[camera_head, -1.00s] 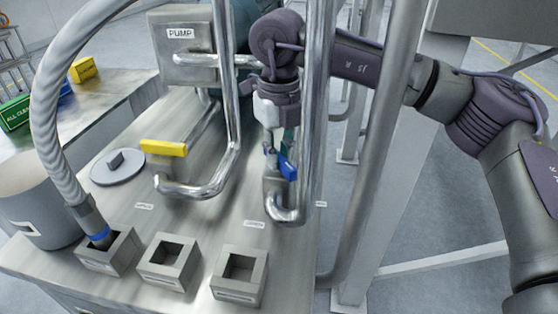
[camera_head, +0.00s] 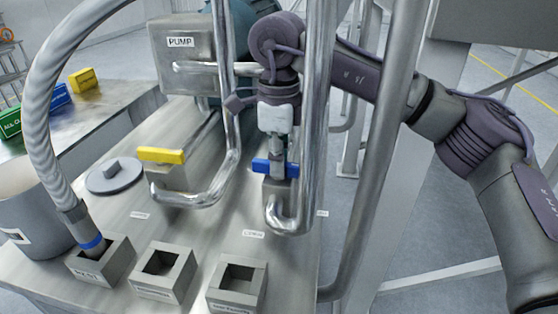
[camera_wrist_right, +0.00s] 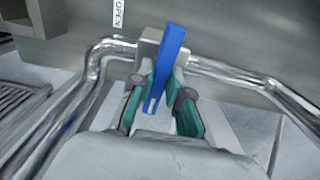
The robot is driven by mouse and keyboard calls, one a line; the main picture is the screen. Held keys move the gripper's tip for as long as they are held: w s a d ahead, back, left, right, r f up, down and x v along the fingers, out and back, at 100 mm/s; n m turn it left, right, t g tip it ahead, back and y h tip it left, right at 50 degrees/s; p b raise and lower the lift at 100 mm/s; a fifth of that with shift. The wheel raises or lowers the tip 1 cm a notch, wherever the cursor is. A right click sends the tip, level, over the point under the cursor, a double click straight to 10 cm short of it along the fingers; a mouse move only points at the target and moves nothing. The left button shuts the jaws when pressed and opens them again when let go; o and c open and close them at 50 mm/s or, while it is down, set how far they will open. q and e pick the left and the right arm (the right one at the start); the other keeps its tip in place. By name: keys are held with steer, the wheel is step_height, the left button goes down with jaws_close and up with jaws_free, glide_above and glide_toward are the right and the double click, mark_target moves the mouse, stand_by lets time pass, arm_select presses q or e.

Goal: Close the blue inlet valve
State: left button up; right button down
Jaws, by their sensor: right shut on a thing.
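The blue inlet valve's handle (camera_head: 263,166) sits on a vertical steel pipe near the middle of the head view. It lies crosswise to the pipe. My right gripper (camera_head: 277,151) comes down over it from above and is shut on it. In the right wrist view the long blue handle (camera_wrist_right: 168,62) stands between the two teal-padded fingers of my right gripper (camera_wrist_right: 163,100). The fingertips partly hide the valve body. My left gripper is not in view.
A yellow valve handle (camera_head: 161,155) is on the pipe to the left. Bent steel pipes (camera_head: 314,110) stand close around my right arm. A pump box (camera_head: 187,62) is behind. Several square sockets (camera_head: 163,272) line the front, one holding a ribbed hose (camera_head: 45,120).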

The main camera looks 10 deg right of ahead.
steer(key=shift+r+n, duration=0.15)
steer(key=shift+n, duration=0.25)
steer(key=c, duration=1.1)
jaws_free()
step_height(320, 180, up, 12)
steer(key=shift+f, duration=0.1)
